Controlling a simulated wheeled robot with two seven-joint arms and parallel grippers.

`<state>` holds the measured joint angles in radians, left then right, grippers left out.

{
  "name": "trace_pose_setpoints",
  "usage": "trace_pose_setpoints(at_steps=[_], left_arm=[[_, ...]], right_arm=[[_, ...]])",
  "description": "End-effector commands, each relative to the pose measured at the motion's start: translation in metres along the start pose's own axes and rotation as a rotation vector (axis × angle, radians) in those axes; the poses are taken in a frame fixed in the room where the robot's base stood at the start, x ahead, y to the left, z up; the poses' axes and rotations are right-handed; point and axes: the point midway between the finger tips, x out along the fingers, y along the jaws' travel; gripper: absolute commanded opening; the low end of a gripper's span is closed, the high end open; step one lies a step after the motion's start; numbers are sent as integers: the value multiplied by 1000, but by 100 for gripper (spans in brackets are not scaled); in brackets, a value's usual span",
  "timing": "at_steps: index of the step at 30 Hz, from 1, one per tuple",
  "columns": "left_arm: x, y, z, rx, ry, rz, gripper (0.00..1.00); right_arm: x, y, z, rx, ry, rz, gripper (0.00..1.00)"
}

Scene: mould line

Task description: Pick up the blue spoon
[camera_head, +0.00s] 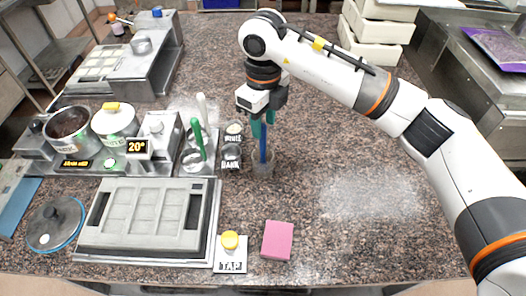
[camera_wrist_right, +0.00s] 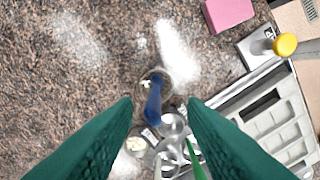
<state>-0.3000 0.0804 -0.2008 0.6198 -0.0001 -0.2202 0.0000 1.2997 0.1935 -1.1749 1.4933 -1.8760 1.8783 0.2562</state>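The blue spoon (camera_head: 263,148) stands upright in a clear cup (camera_head: 263,170) on the speckled counter. My right gripper (camera_head: 263,122) is above the cup with its green fingers pointing down at the spoon's upper handle. In the right wrist view the spoon (camera_wrist_right: 153,106) shows between the two spread fingertips (camera_wrist_right: 161,101), nearer the left one, with a gap visible on both sides. The spoon's lower end is inside the cup (camera_wrist_right: 154,80). My left gripper is not in view.
Left of the cup are two small labelled dishes (camera_head: 232,150) and a holder with a green spoon (camera_head: 198,138) and a white spoon (camera_head: 203,108). A grey mould (camera_head: 150,215), a TAP block (camera_head: 230,262) and a pink block (camera_head: 278,240) lie in front. The counter right of the cup is clear.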

Motion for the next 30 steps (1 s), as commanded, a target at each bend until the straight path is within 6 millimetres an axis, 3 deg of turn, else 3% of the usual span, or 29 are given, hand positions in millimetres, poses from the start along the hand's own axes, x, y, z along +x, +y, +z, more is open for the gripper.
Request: trace_pose_setpoints(at_steps=[6,10,15,23,30], left_arm=[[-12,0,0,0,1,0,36],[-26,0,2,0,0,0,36],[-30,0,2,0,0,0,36],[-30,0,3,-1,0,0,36],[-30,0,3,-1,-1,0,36]], right_arm=[[15,1,-1,0,-2,-1,38],[33,4,-4,1,-4,-4,38],[55,4,-4,-1,-2,-1,38],[60,4,-5,-1,1,1,38],[59,4,-5,-1,0,1,1]])
